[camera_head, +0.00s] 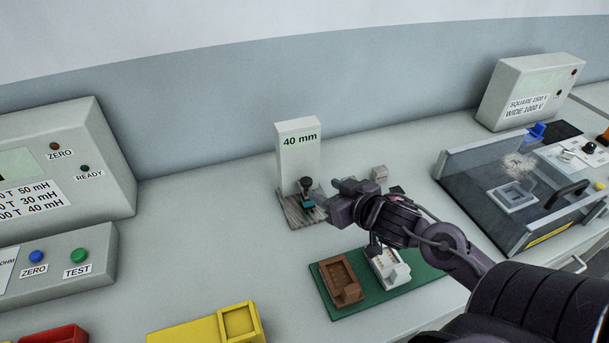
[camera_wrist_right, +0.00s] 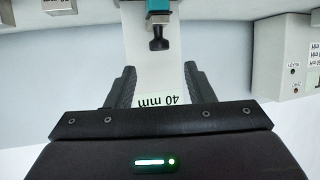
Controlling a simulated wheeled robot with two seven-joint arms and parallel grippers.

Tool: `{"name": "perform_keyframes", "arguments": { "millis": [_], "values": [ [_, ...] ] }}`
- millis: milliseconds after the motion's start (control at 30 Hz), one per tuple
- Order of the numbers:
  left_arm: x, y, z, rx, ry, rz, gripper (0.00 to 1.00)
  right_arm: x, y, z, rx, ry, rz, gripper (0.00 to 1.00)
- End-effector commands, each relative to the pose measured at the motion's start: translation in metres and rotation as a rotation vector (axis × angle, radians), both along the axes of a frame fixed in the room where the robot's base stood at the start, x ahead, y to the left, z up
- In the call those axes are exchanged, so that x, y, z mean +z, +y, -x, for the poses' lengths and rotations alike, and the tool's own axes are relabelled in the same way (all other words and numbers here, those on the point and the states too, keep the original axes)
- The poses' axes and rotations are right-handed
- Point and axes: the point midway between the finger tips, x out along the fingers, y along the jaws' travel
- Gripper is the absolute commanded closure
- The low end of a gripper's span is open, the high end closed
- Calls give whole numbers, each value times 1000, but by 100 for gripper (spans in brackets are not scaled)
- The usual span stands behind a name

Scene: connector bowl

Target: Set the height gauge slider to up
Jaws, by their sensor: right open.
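The height gauge (camera_head: 299,152) is a white upright post marked "40 mm" on a grey striped base. Its slider (camera_head: 307,193), teal with a black knob, sits low on the post near the base. My right gripper (camera_head: 323,200) is beside the slider, to its right in the head view. In the right wrist view the gripper (camera_wrist_right: 158,88) is open, its two fingers apart on either side of the post (camera_wrist_right: 155,70). The slider's black knob (camera_wrist_right: 158,40) lies beyond the fingertips there, and nothing is between the fingers but the post behind. My left gripper is not in view.
A green mat (camera_head: 335,305) with a brown and a white fixture lies in front of the gauge. A small grey block (camera_head: 379,173) stands right of it. A clear-lidded box (camera_head: 490,190) is at the right, meter boxes (camera_head: 65,165) at the left, a yellow tray (camera_head: 190,333) in front.

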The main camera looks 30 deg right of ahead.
Motion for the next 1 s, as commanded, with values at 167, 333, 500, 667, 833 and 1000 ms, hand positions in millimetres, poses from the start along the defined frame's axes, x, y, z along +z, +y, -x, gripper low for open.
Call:
{"name": "perform_keyframes", "arguments": {
  "millis": [167,333,500,667,833,1000],
  "values": [
    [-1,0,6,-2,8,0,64,-9,0,-24,0,-2,2,52],
    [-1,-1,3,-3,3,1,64,-18,1,-46,-1,-2,2,52],
    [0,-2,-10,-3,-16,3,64,-24,1,-60,-1,-1,2,52],
    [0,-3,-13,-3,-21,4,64,-26,2,-64,0,0,2,52],
    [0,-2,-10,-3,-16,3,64,-27,1,-64,0,1,2,52],
    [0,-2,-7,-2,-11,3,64,-27,2,-63,0,1,2,69]
  ]
}}
